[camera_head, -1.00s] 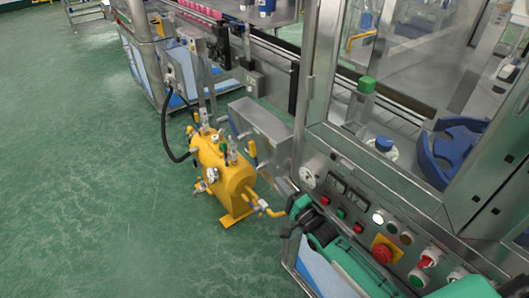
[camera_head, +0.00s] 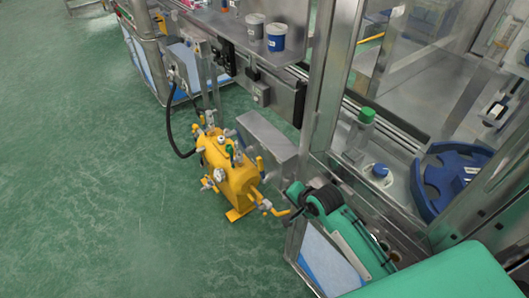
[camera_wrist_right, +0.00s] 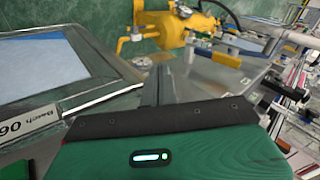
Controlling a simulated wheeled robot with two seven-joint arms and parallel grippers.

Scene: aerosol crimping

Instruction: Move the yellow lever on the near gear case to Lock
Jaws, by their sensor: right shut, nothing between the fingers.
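The yellow gear case (camera_head: 232,178) stands on the green floor left of the metal machine. It has pipes, small valves and a round gauge on it. A yellow handle (camera_head: 278,211) sticks out low on its right side, and another small yellow lever (camera_head: 260,164) stands near its top right; I cannot read any Lock mark. My right gripper (camera_head: 297,195), green and black, is right of the case, apart from the handle, shut and empty. My left gripper is not in view.
A grey metal box (camera_head: 266,135) sits close behind the case. The machine's steel post (camera_head: 322,110) rises right of it. A black hose (camera_head: 168,130) curves along the case's left. Open green floor (camera_head: 100,200) lies to the left.

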